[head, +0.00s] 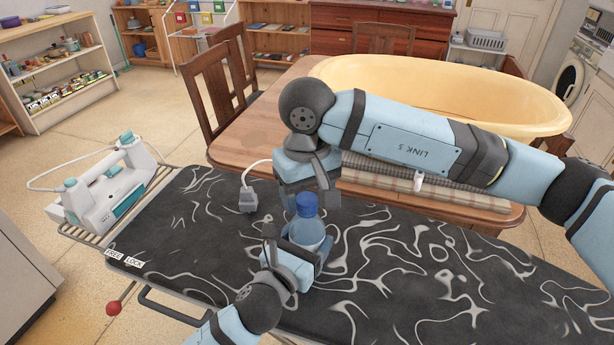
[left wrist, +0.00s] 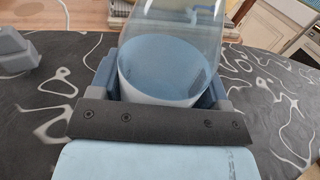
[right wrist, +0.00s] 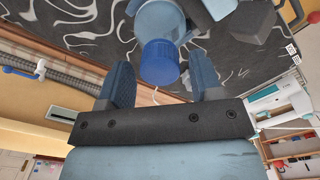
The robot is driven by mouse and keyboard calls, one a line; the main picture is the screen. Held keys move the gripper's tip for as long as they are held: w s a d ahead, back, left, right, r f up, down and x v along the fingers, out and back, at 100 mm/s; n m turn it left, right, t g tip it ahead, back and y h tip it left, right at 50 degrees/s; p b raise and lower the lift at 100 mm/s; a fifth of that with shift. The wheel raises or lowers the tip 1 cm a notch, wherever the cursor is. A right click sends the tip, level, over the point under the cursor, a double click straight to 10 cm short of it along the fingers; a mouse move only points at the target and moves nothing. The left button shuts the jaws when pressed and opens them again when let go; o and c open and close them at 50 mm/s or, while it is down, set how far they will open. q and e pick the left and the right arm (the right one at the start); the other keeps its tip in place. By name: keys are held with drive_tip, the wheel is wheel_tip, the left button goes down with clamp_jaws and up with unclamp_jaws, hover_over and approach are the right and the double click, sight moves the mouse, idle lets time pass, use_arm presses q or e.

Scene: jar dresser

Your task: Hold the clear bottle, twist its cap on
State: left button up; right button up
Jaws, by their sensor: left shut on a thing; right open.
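The clear bottle (head: 307,233) stands upright on the black patterned ironing board (head: 420,270), and a blue cap (head: 306,204) sits on its top. My left gripper (head: 303,246) is shut around the bottle's lower body; the bottle also fills the jaws in the left wrist view (left wrist: 165,75). My right gripper (head: 316,197) is above and just behind the cap. In the right wrist view the cap (right wrist: 160,62) shows in front of the open fingers (right wrist: 163,85), near the gap between them. Whether the cap is threaded tight cannot be told.
A grey plug-like block (head: 248,200) with a white cord lies on the board left of the bottle. A white and teal iron (head: 108,185) rests at the board's left end. A wooden table (head: 245,137) with a big yellow tub (head: 440,95) stands behind. The board's right part is clear.

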drive_tip(key=shift+f, duration=0.35)
drive_tip(key=c, duration=0.9)
